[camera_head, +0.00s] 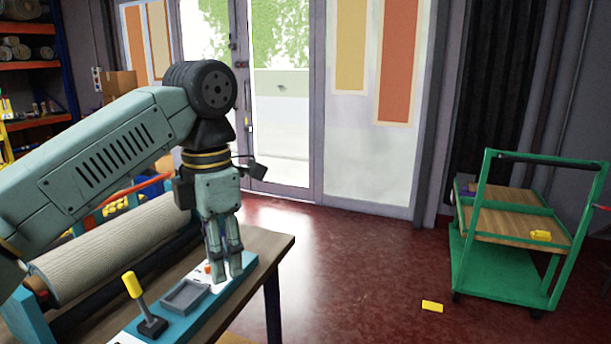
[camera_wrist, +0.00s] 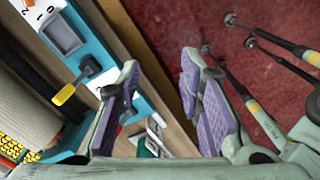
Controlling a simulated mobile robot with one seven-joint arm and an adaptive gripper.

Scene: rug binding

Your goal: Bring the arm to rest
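My gripper (camera_head: 225,270) points down over the far end of a teal control panel (camera_head: 236,291) on the workbench. In the wrist view its two purple-padded fingers stand apart with a clear gap between them (camera_wrist: 158,72), and nothing is held. My arm reaches in from the left and bends down at the elbow. A lever with a yellow handle (camera_head: 132,285) stands on the panel, left of the gripper and apart from it. The lever also shows in the wrist view (camera_wrist: 65,94). A grey recessed tray (camera_head: 185,296) lies between lever and gripper. I cannot tell whether the fingertips touch the panel.
A beige carpet roll (camera_head: 115,245) lies behind the panel. The workbench (camera_head: 268,243) ends just right of my gripper. A green cart (camera_head: 510,270) stands at the right with a yellow block (camera_head: 540,236) on it. Another yellow block (camera_head: 432,306) lies on the open red floor.

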